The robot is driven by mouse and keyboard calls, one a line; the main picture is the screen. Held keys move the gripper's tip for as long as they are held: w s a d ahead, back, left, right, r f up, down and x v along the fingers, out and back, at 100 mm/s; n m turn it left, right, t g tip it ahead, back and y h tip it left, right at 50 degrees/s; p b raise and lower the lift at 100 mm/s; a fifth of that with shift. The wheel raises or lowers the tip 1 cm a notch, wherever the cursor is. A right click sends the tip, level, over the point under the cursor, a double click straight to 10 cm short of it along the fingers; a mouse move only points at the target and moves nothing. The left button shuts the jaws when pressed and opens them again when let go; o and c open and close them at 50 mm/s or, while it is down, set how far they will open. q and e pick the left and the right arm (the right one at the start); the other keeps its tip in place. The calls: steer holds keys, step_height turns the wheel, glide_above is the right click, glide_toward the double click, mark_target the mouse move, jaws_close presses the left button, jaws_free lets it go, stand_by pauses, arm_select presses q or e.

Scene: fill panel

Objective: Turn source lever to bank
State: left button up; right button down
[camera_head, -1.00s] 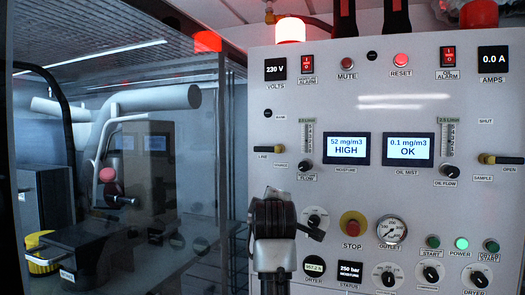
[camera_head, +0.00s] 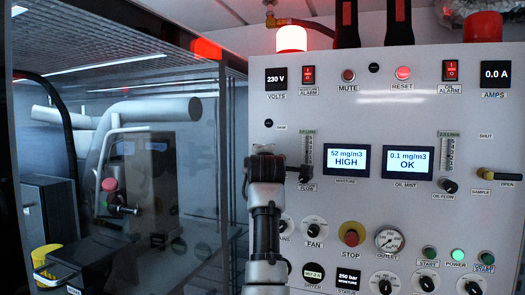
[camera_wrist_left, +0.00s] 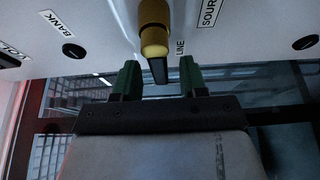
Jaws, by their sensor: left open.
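The source lever shows in the left wrist view as a brass-coloured fitting (camera_wrist_left: 155,38) with a dark bar sticking out of it, beside the LINE label. The BANK label is at the upper left of that view. My left gripper (camera_wrist_left: 159,62) is open, with a green finger on either side of the dark bar. I cannot tell whether the fingers touch it. In the head view my left gripper (camera_head: 265,150) is in front of the left part of the panel and hides the source lever. My right gripper is not in view.
The moisture flow knob (camera_head: 305,175) is just right of my left gripper. The red stop button (camera_head: 352,233) and the fan knob (camera_head: 313,226) are lower on the panel. A second brass lever (camera_head: 498,175) is at the right. A glass enclosure (camera_head: 120,150) stands at left.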

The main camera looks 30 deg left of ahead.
arm_select(q)
steer(key=shift+w+a, duration=0.35)
steer(key=shift+w, duration=0.25)
jaws_close()
